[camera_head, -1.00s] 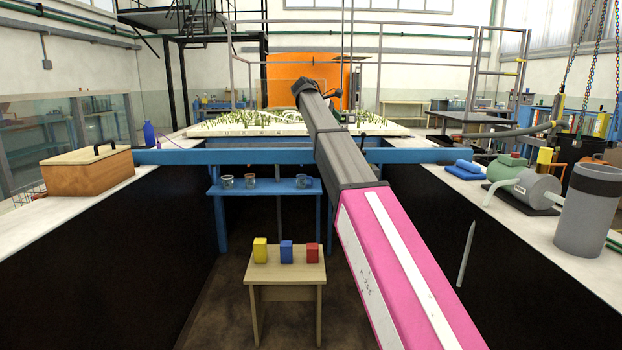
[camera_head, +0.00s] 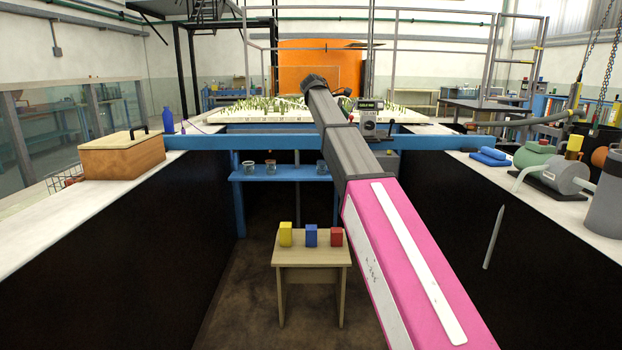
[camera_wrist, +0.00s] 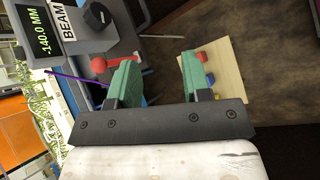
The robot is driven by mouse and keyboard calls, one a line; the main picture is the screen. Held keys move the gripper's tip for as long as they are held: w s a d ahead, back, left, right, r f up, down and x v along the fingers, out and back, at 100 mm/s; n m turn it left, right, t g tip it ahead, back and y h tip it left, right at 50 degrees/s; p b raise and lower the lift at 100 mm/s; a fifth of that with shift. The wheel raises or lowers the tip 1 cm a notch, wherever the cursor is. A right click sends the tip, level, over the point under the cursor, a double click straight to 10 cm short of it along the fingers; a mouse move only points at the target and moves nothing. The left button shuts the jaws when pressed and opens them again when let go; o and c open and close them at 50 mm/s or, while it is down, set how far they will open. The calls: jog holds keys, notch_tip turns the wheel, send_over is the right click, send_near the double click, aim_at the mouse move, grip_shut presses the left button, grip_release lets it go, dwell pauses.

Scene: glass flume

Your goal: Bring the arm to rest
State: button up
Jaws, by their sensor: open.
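My arm (camera_head: 405,265), pink and then dark grey, reaches forward from the lower right of the head view, over the blue beam. My gripper (camera_wrist: 158,76) shows in the wrist view with two green fingers spread apart. I see nothing held between them. In the head view the gripper is mostly hidden behind the arm's far end. A grey device with a display (camera_head: 368,106) stands just right of that end. In the wrist view its display (camera_wrist: 38,32) reads -140.0 MM, and a red-knobbed lever (camera_wrist: 98,65) is close to the left finger; contact cannot be told.
The blue beam (camera_head: 230,142) crosses between two white ledges. A small wooden table (camera_head: 311,256) with yellow, blue and red blocks stands below. A wooden box (camera_head: 110,158) is on the left ledge; a pump (camera_head: 565,177) is on the right ledge. Open floor surrounds the table.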

jog(key=s+d+f+m+y, duration=0.15)
jog(key=s+f, duration=0.25)
jog(key=f, duration=0.7)
jog(key=s+d+f+m+y, duration=0.15)
jog(key=s+f, duration=0.35)
jog(key=f, duration=0.6)
jog(key=s+d+f+m+y, duration=0.1)
jog(key=s+d+f+m, duration=0.2)
jog(key=f, duration=0.7)
jog(key=s+d+f+m+g+y, duration=0.1)
jog(key=s+f+m+y, duration=0.3)
jog(key=s+f, duration=1.9)
jog(key=s+m+g, duration=0.1)
jog(key=s+m, duration=0.2)
jog(key=shift+s+y, duration=0.2)
jog(key=shift+y, duration=0.1)
